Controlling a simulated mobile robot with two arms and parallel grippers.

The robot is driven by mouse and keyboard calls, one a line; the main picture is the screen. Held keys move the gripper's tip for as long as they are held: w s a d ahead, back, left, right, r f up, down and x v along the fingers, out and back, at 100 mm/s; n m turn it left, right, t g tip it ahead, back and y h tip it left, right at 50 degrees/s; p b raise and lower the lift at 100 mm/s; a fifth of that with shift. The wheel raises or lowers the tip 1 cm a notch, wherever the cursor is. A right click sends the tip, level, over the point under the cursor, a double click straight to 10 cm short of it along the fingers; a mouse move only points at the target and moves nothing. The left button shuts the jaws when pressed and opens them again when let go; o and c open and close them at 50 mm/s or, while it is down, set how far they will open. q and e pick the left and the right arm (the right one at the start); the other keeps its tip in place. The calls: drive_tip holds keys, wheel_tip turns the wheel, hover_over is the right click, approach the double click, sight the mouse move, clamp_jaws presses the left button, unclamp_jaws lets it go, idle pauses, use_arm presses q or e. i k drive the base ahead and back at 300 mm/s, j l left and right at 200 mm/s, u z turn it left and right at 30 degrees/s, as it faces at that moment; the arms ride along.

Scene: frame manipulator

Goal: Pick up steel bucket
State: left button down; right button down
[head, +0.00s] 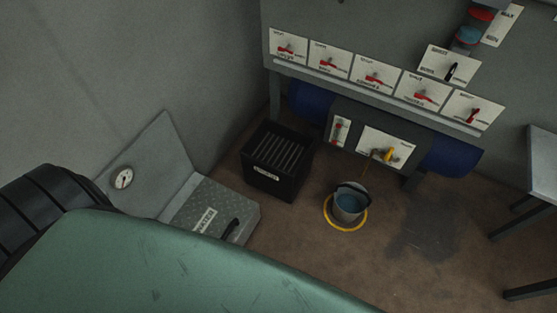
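A small steel bucket (350,203) stands upright on the floor at the right of centre in the head view. It has blue liquid or a blue inside, and a dark handle lies across its rim. A yellow ring (344,227) on the floor surrounds its base. A yellow-handled tap (388,155) on a white plate is just above and behind the bucket. Neither of my grippers shows in this view.
A black slatted crate (277,162) stands left of the bucket. A metal box with a gauge (123,178) is further left. A panel of red-lever plates (375,76) is behind. A table (543,165) is at the right. A green surface (150,265) fills the front left.

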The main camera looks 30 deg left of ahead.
sight(350, 200)
drive_tip(key=u, duration=0.4)
drive_tip(key=l+u, duration=0.25)
drive_tip(key=u, duration=0.15)
drive_tip(key=l+u, duration=0.65)
drive_tip(key=u, duration=0.15)
drive_tip(key=l+u, duration=0.25)
drive_tip(key=u, duration=0.15)
